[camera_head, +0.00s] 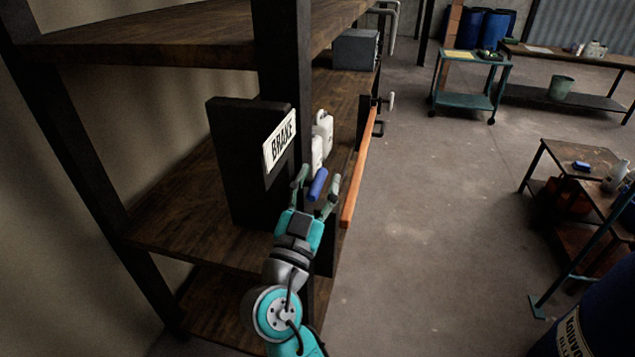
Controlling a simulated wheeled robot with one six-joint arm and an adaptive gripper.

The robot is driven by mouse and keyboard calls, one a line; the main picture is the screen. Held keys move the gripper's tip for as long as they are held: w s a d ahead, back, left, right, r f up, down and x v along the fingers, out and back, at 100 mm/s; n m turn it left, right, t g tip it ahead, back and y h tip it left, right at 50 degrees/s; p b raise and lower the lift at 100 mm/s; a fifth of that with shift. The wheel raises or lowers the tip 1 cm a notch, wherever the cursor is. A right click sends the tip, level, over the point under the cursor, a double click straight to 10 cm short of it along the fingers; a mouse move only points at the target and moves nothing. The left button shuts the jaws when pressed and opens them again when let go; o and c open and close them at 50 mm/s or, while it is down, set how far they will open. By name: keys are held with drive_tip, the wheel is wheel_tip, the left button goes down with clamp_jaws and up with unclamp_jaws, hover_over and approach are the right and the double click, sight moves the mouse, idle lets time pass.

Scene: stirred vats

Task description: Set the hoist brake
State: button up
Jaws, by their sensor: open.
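A dark upright panel (234,165) stands on the shelf, with a white sign reading BRAKE (279,140) on its right side. A short blue handle (317,184) shows just right of the panel's lower part; what it is fixed to is hidden. My gripper (315,188) is open. In this view its two fingers lie on either side of the blue handle; I cannot tell whether they touch it. The lower end of the handle is close to the gripper's palm.
A long orange bar (360,172) runs along the shelf front just right of my gripper. White containers (324,130) and a grey box (355,50) stand on the wooden shelf (190,210). A blue drum (600,315) is at lower right. The middle floor is clear.

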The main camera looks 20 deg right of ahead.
clamp_jaws()
drive_tip(key=shift+g, duration=0.3)
drive_tip(key=g+y, duration=0.3)
drive_tip(key=shift+r+y, duration=0.15)
drive_tip(key=shift+y, duration=0.15)
drive_tip(key=g+y, duration=0.3)
drive_tip(key=g, duration=0.1)
drive_tip(key=shift+n, duration=0.4)
idle(0.3)
unclamp_jaws()
